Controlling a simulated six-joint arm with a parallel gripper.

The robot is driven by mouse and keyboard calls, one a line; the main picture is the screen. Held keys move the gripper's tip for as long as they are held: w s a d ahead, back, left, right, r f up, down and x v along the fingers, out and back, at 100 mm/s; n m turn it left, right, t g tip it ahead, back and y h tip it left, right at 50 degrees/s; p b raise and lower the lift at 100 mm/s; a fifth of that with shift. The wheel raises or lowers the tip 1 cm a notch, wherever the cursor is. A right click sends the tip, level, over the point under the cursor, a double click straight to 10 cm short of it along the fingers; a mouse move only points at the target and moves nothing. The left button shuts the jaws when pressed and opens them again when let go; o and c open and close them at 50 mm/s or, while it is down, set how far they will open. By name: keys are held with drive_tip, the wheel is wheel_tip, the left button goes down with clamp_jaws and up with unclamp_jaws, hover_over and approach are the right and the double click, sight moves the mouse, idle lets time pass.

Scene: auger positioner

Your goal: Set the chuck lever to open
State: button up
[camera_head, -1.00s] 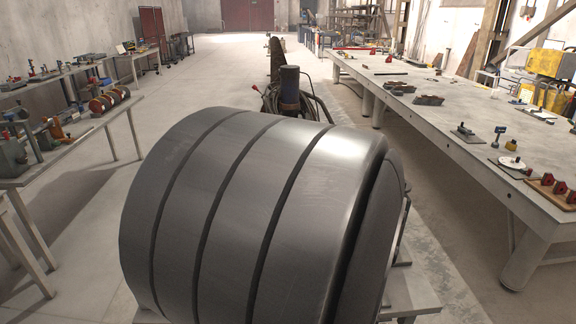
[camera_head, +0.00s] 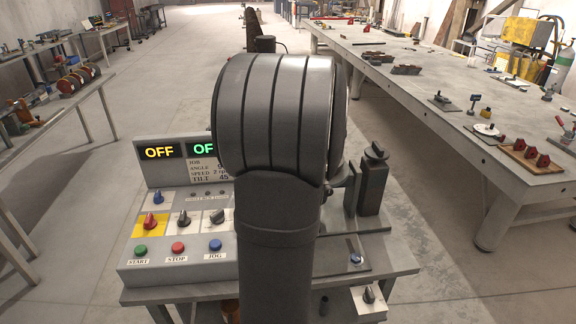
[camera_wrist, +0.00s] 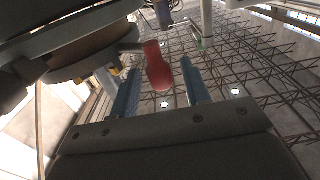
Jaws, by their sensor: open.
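A red-knobbed lever (camera_wrist: 157,68) shows in the wrist view, its short metal stem reaching left toward a round, dark disc-like part (camera_wrist: 85,50). I take this as the chuck lever; its setting cannot be read. My gripper (camera_wrist: 159,66) is open, with its two blue fingers apart. The red knob appears between the fingers; whether either finger touches it cannot be told. In the head view my own arm hides the lever, the gripper and most of the positioner.
A control panel (camera_head: 146,262) with OFF displays, knobs and buttons stands left of my arm. A dark post with a knob (camera_head: 373,180) stands at right. A long workbench (camera_head: 440,120) runs along the right, a tool table (camera_head: 70,110) along the left. Open floor lies between.

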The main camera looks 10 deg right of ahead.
drive_tip(key=shift+w, duration=0.65)
